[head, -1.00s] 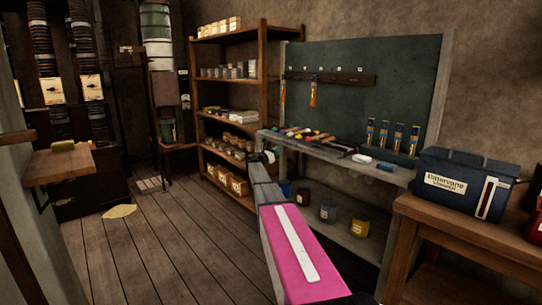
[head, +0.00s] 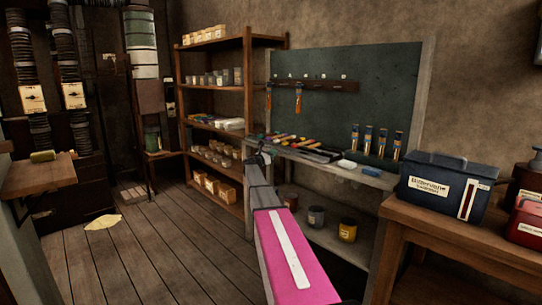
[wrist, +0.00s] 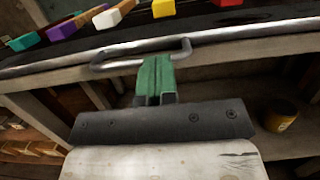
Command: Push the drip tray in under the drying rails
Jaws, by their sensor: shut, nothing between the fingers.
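The drip tray (wrist: 45,66) shows in the wrist view as a dark, shallow tray with a bright metal front edge. A bent metal bar handle (wrist: 112,65) stands out from its front. My gripper (wrist: 155,72) has green fingers, shut and empty, with their tips at the handle; whether they touch it I cannot tell. In the head view my gripper (head: 262,156) is small at the bench's front edge. Colour-ended tools (wrist: 163,8) lie in a row above the tray. The drying rails cannot be made out clearly.
The bench (head: 375,178) has a dark green board (head: 385,90) behind it and paint pots (head: 347,229) on its lower shelf. A wooden shelf unit (head: 248,120) stands to the left. A side table with a dark blue box (head: 440,187) is at the right. The floor at left is open.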

